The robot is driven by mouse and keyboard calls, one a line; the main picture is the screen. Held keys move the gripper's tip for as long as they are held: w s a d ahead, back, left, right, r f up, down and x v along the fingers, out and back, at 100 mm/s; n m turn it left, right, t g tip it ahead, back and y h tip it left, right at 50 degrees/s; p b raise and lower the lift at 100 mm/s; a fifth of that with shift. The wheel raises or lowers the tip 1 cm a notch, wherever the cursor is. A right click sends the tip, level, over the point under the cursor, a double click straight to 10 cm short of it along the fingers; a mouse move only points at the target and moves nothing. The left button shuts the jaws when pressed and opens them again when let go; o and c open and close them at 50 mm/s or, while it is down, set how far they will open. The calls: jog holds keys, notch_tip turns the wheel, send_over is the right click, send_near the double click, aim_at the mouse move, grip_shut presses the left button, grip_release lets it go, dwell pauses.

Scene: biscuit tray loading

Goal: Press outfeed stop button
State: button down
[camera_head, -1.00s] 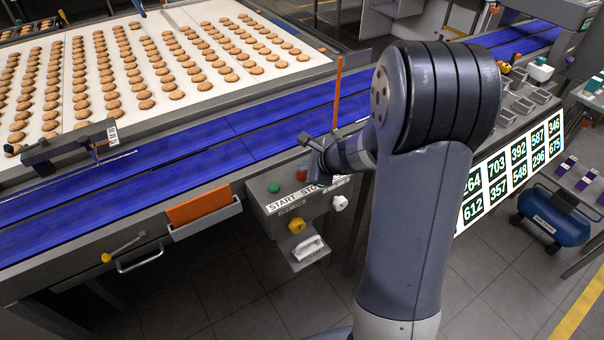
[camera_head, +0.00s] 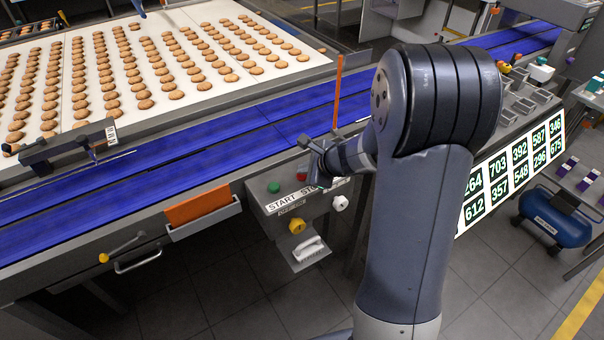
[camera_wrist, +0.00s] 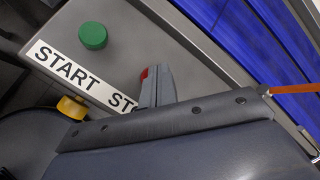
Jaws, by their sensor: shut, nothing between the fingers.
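The red stop button (camera_head: 302,177) sits on the grey control box beside the green start button (camera_head: 274,187). A "START STOP" label (camera_head: 283,203) runs below them. My gripper (camera_head: 317,182) is shut and empty, with its fingertips pointing down just right of the red button. In the wrist view, my closed fingers (camera_wrist: 156,86) cover most of the red button (camera_wrist: 144,73), leaving only a thin red edge in sight. I cannot tell whether they touch it. The green button (camera_wrist: 93,36) is fully clear there.
The blue conveyor (camera_head: 215,157) runs behind the box, with an orange post (camera_head: 337,92) near my gripper. A yellow knob (camera_head: 297,226), a white knob (camera_head: 340,203) and a white-handled brush (camera_head: 308,249) are at the box's front. An orange folder (camera_head: 198,206) sits left.

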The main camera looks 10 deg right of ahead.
aim_at(305, 177)
dwell(0.4)
jog(key=shift+r+p, duration=0.7)
jog(key=shift+r, duration=0.2)
jog(key=shift+r, duration=0.1)
notch_tip(305, 177, up, 5)
jog(key=p, duration=0.4)
dwell(0.5)
